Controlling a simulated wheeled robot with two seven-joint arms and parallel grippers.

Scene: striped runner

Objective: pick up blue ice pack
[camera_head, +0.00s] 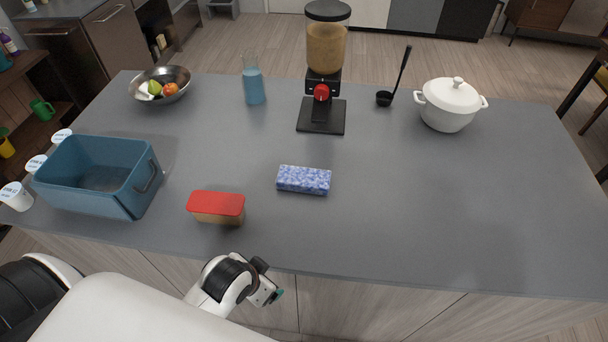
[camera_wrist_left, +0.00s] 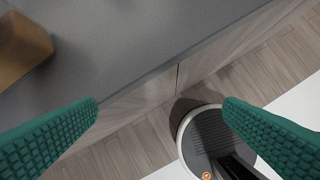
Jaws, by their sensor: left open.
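The blue ice pack (camera_head: 304,180) lies flat on the grey counter, near its front middle, with a mottled blue and white surface. My left gripper (camera_head: 270,289) is in front of the counter's front edge, nearer to me than the ice pack and to its left. In the left wrist view its two green fingers (camera_wrist_left: 160,118) stand wide apart with nothing between them. The ice pack does not show in the left wrist view. My right gripper is not in view.
A red-lidded container (camera_head: 216,207) stands left of the ice pack. A blue bin (camera_head: 148,176) is farther left. A dispenser (camera_head: 322,115), a blue bottle (camera_head: 253,86), a fruit bowl (camera_head: 174,92), a ladle (camera_head: 385,98) and a white pot (camera_head: 449,108) stand behind. The counter's right front is clear.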

